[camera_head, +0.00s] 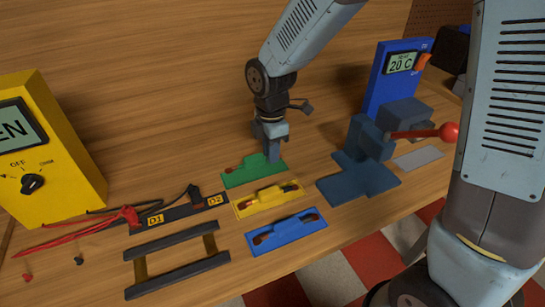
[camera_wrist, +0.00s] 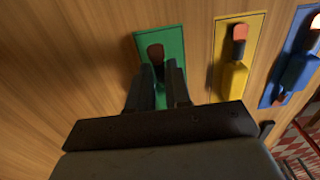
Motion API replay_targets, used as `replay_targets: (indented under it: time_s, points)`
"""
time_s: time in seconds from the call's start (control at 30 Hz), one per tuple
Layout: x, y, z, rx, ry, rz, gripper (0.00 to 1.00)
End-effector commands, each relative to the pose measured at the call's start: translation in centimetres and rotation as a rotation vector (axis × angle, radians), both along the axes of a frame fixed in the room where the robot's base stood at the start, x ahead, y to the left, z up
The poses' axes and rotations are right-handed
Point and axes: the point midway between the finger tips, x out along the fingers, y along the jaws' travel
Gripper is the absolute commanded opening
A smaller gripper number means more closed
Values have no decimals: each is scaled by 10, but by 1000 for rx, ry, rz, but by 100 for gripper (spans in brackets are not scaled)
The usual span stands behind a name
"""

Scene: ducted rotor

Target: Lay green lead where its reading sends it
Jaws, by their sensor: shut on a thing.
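My gripper (camera_head: 270,157) points down over the green plate (camera_head: 234,178) and is shut on the green lead (camera_wrist: 155,53), whose reddish-brown end shows beyond my fingers in the wrist view. My fingers hide most of this lead, and I cannot tell whether it is lifted off the plate. The yellow meter (camera_head: 50,140) at the left has a screen cut by the picture edge; only "EN" is readable. A black block (camera_head: 180,212) marked D1 and D2 has a red probe (camera_head: 130,215) and a black probe (camera_head: 193,192) at it.
A yellow plate (camera_head: 240,210) and a blue plate (camera_head: 290,240) each hold a lead. A dark two-rail rack (camera_head: 180,278) lies front left. A blue-grey press (camera_head: 365,190) with a red-knobbed lever (camera_head: 448,132) stands right, before a blue box (camera_head: 378,85) reading 20 C. A grey plate (camera_head: 420,157) lies beside it.

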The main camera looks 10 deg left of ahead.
Motion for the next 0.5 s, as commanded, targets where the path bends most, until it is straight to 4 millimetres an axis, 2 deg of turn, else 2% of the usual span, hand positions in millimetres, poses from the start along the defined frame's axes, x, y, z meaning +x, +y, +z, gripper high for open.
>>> replay_targets:
  time_s: [0.03,0.17,0.5]
  points:
    - [-2,0,-9,-4,5,3,0]
    - [-1,0,-22,-3,3,1,0]
    - [-1,0,-24,-1,2,1,0]
